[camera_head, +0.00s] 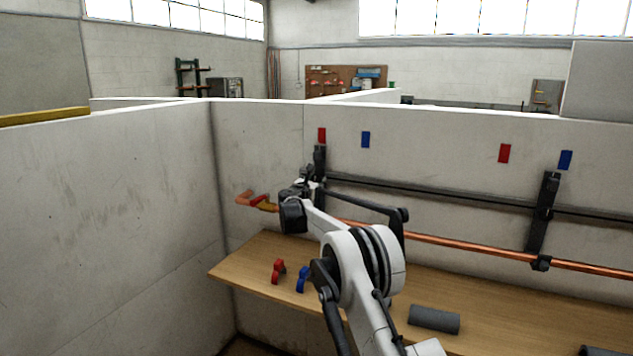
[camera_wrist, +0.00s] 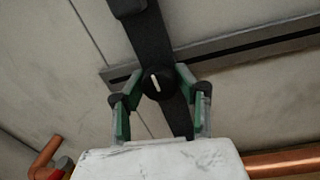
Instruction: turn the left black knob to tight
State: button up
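The left black knob (camera_wrist: 158,84) is round with a short white mark, which stands nearly upright in the wrist view, its top leaning slightly left. It sits on a dark upright bracket (camera_wrist: 146,40). My gripper (camera_wrist: 160,75) has its green-lined fingers on both sides of the knob, with little or no gap visible. I cannot tell whether they press on it. In the head view my gripper (camera_head: 305,186) is at the left bracket (camera_head: 320,163), below a red tag (camera_head: 322,135), and my wrist hides the knob.
A dark rail (camera_head: 430,190) and a copper pipe (camera_head: 450,244) run along the wall to a right bracket (camera_head: 542,212). A red-handled valve (camera_head: 260,201) is close left. The wooden bench (camera_head: 245,265) below carries a red part (camera_head: 278,271), a blue part (camera_head: 303,279) and a grey cylinder (camera_head: 434,319).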

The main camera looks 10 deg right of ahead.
jog(key=c, duration=0.6)
